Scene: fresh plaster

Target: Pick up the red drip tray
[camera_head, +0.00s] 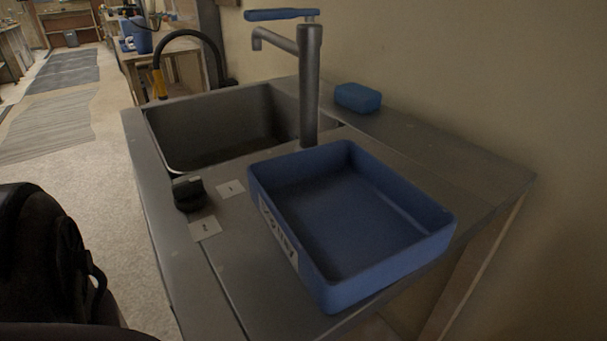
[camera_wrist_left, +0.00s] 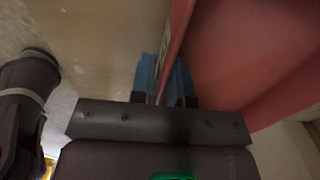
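The red drip tray (camera_wrist_left: 250,50) fills the right of the left wrist view, very close, with only part of it showing. Its thin wall runs down between the blue fingers of my left gripper (camera_wrist_left: 166,80). The fingers are close together on either side of this wall and look shut on it. A pale label-like patch shows on the wall's outer side. The red tray does not show in the head view. Neither gripper shows in the head view.
A blue tray (camera_head: 350,215) sits on the grey counter (camera_head: 240,300), beside a sink (camera_head: 215,130) and a tall tap (camera_head: 309,85). A blue sponge (camera_head: 358,97) lies behind. A small black object (camera_head: 189,193) and two white cards lie near the sink. Floor is open at left.

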